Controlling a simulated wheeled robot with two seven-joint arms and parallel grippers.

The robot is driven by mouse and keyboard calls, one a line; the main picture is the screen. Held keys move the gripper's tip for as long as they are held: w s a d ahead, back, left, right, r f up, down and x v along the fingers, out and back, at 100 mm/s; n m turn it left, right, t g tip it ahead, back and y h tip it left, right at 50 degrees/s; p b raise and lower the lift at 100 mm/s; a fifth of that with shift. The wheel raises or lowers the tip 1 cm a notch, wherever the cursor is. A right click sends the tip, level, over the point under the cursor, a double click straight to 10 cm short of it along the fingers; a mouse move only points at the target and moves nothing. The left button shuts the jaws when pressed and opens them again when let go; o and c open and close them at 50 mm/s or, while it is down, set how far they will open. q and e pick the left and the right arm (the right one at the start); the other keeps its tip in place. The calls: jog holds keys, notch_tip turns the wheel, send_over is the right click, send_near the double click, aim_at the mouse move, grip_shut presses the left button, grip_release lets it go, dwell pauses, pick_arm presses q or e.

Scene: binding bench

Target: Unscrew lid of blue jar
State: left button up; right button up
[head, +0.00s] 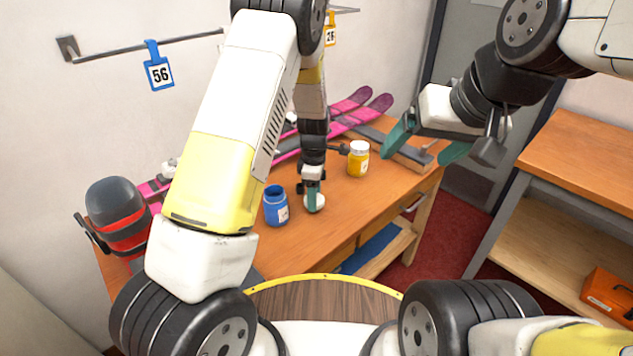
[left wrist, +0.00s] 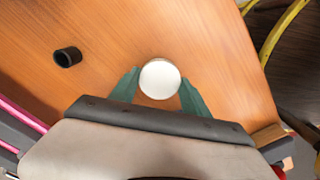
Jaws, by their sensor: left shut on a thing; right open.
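The blue jar (head: 275,207) stands upright on the wooden bench, with a dark open mouth and no lid on it. My left gripper (head: 313,199) is to the right of the jar, apart from it, and shut on a round white lid (head: 316,204). The lid (left wrist: 160,79) shows between the green fingers in the left wrist view. It is low over the bench or on it; I cannot tell which. My right gripper (head: 413,158) is open and empty, raised beyond the bench's right end.
A yellow jar (head: 358,159) with a pale lid stands behind and right of my left gripper. Pink skis (head: 350,117) lie along the back. A dark and red helmet (head: 119,212) is at the left end. Bare bench (head: 340,222) lies in front of the lid.

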pick_arm(q)
jog(key=shift+f, duration=0.8)
jog(key=o, duration=1.5)
jog(key=shift+f, duration=0.1)
jog(key=shift+o, duration=0.2)
